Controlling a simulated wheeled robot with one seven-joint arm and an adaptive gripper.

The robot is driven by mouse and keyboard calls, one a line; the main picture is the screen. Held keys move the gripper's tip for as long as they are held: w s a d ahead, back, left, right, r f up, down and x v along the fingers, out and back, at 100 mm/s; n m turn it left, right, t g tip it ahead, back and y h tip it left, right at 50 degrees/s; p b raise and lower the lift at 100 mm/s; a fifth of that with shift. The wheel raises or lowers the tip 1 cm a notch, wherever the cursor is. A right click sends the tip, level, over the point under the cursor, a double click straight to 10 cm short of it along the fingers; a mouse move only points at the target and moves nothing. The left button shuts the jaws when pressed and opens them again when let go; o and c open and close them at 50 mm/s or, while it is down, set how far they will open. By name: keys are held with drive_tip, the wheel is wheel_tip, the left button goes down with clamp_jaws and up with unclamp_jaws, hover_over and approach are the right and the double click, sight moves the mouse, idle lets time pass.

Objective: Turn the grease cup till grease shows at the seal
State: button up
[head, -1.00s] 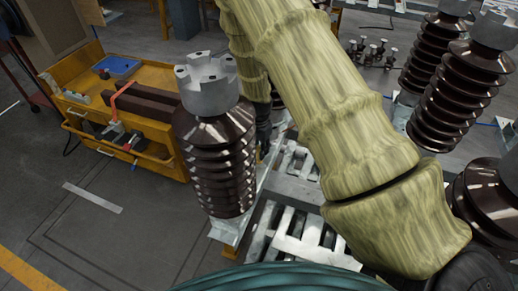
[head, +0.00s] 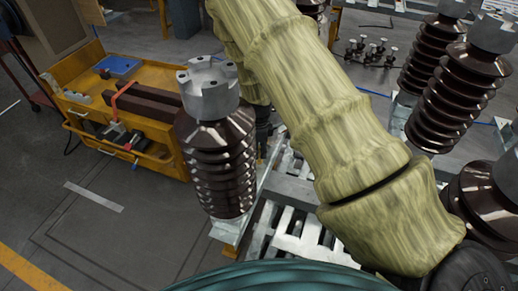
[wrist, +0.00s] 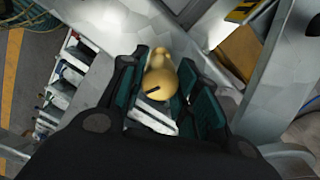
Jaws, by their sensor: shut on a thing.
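In the wrist view, the brass-yellow grease cup (wrist: 160,84) is a rounded body with a narrower knob at its far end. A short dark mark shows on its near side. My gripper (wrist: 162,80) is shut on the cup, with one teal-padded finger on each side. The cup lies against or just in front of a grey metal frame; I cannot tell how it joins. I cannot make out the seal or any grease. In the head view, neither cup nor fingertips can be made out; my arm, in a yellowish sleeve, crosses the middle.
A brown ribbed insulator (head: 218,160) with a grey metal cap stands left of my arm in the head view. More insulators (head: 445,85) stand at the right. A yellow tool cart (head: 150,80) is at the left. The floor (head: 110,235) at lower left is open.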

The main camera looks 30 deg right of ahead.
drive_tip(key=shift+w+r+m, duration=0.1)
drive_tip(key=shift+m, duration=0.5)
drive_tip(key=shift+m, duration=0.3)
drive_tip(key=o, duration=1)
wheel_tip(320, 180, up, 12)
drive_tip(key=shift+a, duration=0.1)
idle(0.4)
